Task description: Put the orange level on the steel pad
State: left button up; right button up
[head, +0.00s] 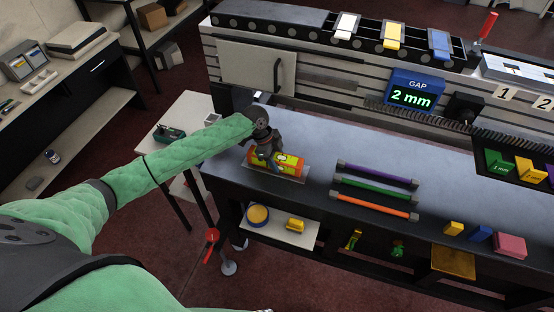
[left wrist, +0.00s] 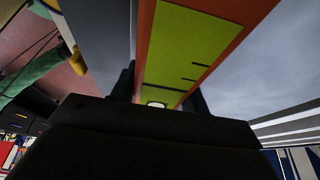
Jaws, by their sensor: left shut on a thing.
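The orange level (head: 290,159), with a yellow-green face, is at the left end of the grey bench top. My left gripper (head: 266,157) is shut on it from above, near its left part. In the left wrist view the level (left wrist: 191,45) runs up and away between the fingers. The steel pad (head: 272,176) shows as a thin pale plate beneath and around the level. I cannot tell whether the level touches the pad or hangs just above it. My right gripper is not in view.
Purple, green and orange bars (head: 375,190) lie right of the level. A blue display (head: 412,92) reads "GAP 2 mm". Coloured blocks (head: 508,163) stand at the far right. A lower shelf (head: 275,233) holds a round yellow-and-blue item. Bench top between level and bars is clear.

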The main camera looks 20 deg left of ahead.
pick_arm(q)
jog(key=o, duration=1.4)
jog(key=shift+f, duration=0.1)
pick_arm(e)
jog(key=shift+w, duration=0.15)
pick_arm(q)
jog(key=shift+o, duration=0.2)
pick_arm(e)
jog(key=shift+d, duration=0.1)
pick_arm(q)
jog(key=shift+a+r, duration=0.15)
jog(key=shift+r, duration=0.15)
jog(key=b+v, duration=0.2)
jog(key=v, duration=0.2)
jog(key=b+v, duration=0.1)
jog(key=v, duration=0.4)
jog(key=shift+a+r+b, duration=0.15)
jog(key=shift+r+b, duration=0.25)
jog(key=shift+v, duration=0.8)
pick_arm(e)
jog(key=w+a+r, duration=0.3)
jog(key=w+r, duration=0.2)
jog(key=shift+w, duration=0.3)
pick_arm(q)
jog(key=shift+s, duration=0.1)
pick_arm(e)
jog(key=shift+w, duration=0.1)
